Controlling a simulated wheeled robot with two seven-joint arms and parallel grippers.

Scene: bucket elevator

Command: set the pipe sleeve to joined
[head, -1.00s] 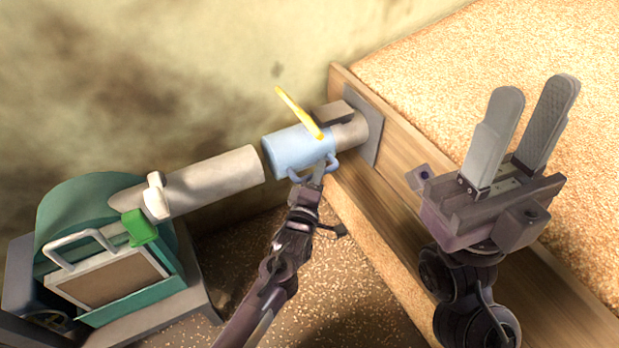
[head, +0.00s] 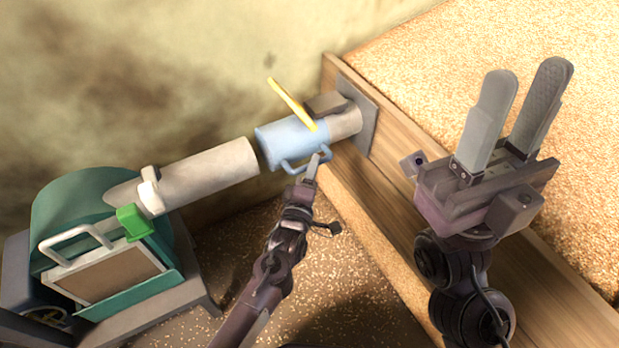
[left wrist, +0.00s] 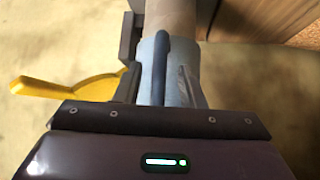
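The pipe sleeve (head: 283,143) is a light blue collar with a loop handle (head: 292,167) and sits on the pipe stub (head: 345,122) at the wooden wall. A narrow dark gap separates it from the grey spout pipe (head: 210,173) on the left. A yellow lever (head: 290,103) stands up behind the sleeve. My left gripper (head: 314,163) is at the handle; whether its fingers are closed around it is hidden. In the left wrist view the sleeve (left wrist: 184,90) and yellow lever (left wrist: 75,88) lie just ahead. My right gripper (head: 525,110) is open and empty, at the right.
A green machine housing (head: 75,215) with a green clip (head: 135,222) and a white handle (head: 75,237) stands at the lower left. A wooden bin wall (head: 400,200) holding grain (head: 430,70) is at the right. A stained wall is behind.

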